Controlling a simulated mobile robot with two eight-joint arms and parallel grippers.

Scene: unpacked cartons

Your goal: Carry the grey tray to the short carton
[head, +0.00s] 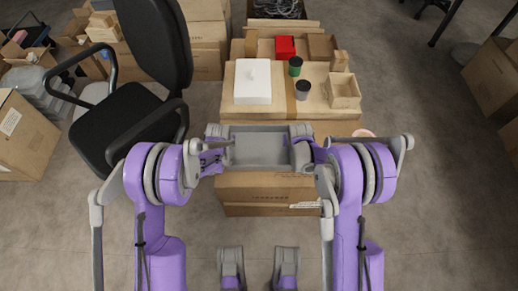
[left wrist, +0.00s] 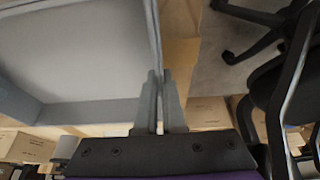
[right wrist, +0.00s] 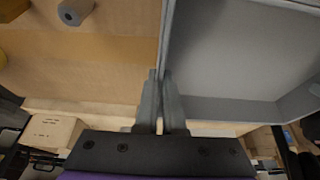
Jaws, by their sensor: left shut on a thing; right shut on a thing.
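The grey tray (head: 261,150) is held level between my two grippers, in front of my body in the head view. It looks empty. My left gripper (head: 226,150) is shut on the tray's left wall, and the left wrist view shows its fingers (left wrist: 160,100) pinching the rim. My right gripper (head: 298,150) is shut on the right wall, and the right wrist view shows its fingers (right wrist: 160,100) on that rim. Below and around the tray is a cardboard carton (head: 268,187). I cannot tell which carton is the short one.
Beyond the tray, a carton top (head: 262,109) bears a white box (head: 253,82), a green-lidded cup (head: 295,66), a grey-lidded cup (head: 303,89) and an open wooden box (head: 344,91). A red box (head: 285,47) stands farther back. A black office chair (head: 125,120) is close on the left.

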